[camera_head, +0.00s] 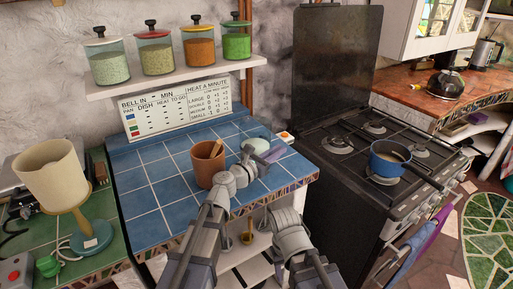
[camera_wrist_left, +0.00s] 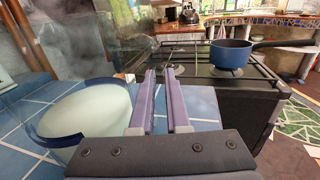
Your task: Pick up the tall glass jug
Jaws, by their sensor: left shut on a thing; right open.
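The tall glass jug (camera_head: 258,146) stands on the blue tiled counter, clear with a pale greenish tint, partly hidden behind my left gripper. In the left wrist view the jug (camera_wrist_left: 85,118) is large at the left, with a dark blue edge and a pale inside. My left gripper (camera_head: 270,155) is at the jug's right side.
A brown pot (camera_head: 207,165) stands left of the jug. The stove (camera_head: 350,150) with a blue saucepan (camera_head: 388,160) is to the right. A shelf (camera_head: 175,78) with several jars hangs above. A lamp (camera_head: 52,180) stands at the left. The counter's left part is clear.

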